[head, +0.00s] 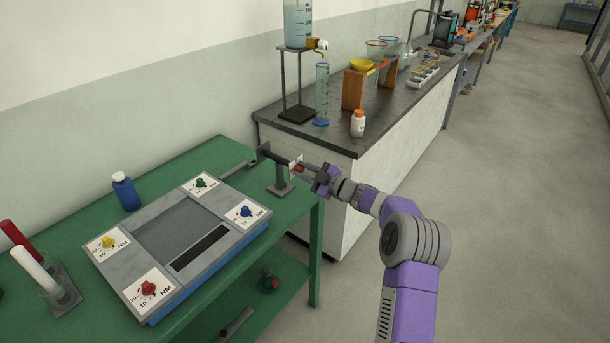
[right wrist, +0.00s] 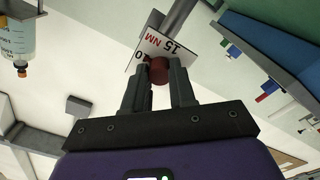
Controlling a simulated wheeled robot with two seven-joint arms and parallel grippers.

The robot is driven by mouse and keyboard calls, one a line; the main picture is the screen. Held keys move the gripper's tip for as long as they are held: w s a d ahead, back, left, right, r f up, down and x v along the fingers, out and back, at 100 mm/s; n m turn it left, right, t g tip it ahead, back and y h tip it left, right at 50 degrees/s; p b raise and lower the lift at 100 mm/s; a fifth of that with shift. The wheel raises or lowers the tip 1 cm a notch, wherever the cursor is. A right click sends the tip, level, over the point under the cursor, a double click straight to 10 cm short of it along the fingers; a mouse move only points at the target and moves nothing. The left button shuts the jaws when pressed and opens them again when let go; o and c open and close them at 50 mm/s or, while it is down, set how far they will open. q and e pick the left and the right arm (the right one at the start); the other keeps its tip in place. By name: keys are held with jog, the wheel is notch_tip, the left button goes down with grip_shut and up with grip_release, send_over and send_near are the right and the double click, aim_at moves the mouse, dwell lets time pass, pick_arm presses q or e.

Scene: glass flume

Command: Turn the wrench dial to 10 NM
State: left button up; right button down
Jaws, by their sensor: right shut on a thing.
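The wrench (head: 275,156) is a dark bar on a grey stand at the right end of the green table. Its end has a white scale card (head: 295,161) and a small dark red dial knob (head: 300,168). My right gripper (head: 308,173) reaches in from the right and is shut on the knob. In the right wrist view the knob (right wrist: 158,70) sits between the two fingertips (right wrist: 159,76). The pointer's setting cannot be made out. My left gripper is out of view.
A grey panel (head: 180,228) with red, yellow, green and blue knobs lies on the green table (head: 214,149). A blue bottle (head: 126,192) stands behind it. A dark-topped bench (head: 330,138) with glassware is behind the wrench. The floor at right is clear.

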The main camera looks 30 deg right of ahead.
jog(key=shift+n, duration=0.4)
jog(key=c, duration=0.9)
grip_release()
jog(key=p+v, duration=0.1)
jog(key=v, duration=0.6)
jog(key=shift+s+d, duration=0.1)
jog(key=shift+s, duration=0.15)
